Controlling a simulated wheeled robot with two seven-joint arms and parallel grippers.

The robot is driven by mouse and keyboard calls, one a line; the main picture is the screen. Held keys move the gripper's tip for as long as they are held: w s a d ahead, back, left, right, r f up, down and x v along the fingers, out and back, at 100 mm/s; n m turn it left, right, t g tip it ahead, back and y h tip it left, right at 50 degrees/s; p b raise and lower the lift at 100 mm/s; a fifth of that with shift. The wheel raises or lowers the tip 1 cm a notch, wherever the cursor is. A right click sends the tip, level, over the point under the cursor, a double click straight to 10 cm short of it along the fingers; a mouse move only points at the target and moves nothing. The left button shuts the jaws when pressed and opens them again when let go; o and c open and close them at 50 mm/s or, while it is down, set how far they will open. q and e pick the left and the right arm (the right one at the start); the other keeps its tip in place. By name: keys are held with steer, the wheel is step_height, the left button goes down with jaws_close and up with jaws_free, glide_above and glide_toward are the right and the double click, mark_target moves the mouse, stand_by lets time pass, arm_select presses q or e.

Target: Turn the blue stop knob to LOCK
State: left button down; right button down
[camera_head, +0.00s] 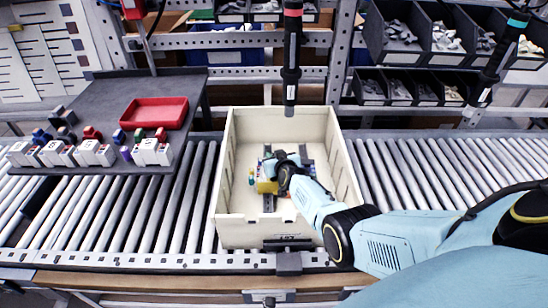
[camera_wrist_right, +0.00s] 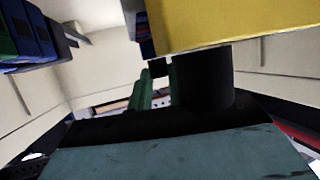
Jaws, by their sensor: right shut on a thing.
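My right gripper (camera_head: 277,172) reaches down into the beige bin (camera_head: 222,185) in the head view, beside a yellow block (camera_head: 266,187) on a small assembly of coloured parts. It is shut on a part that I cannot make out. In the right wrist view the yellow block (camera_wrist_right: 235,22) fills the top right, with a black cylinder (camera_wrist_right: 205,80) below it and a narrow green piece to its left. Blue parts (camera_wrist_right: 25,35) show at the upper left. I cannot pick out the blue stop knob or its LOCK mark. My left gripper is not in view.
The bin stands on a roller conveyor (camera_head: 420,170). A dark hanging tool (camera_head: 291,65) comes down over its back edge, and another (camera_head: 500,60) hangs at the right. A dark side table (camera_head: 100,105) at the left holds a red tray (camera_head: 155,112) and several white blocks.

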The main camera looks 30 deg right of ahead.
stand_by(0.4)
steer(key=c, duration=1.3)
jaws_free()
steer(key=shift+s+a+r+p, duration=0.15)
steer(key=shift+s+r+p, duration=0.15)
steer(key=shift+s+p, duration=0.3)
steer(key=p+v, duration=0.4)
steer(key=v, duration=0.6)
steer(key=shift+s+p, duration=0.3)
steer(key=shift+p, duration=0.1)
steer(key=shift+a, duration=0.1)
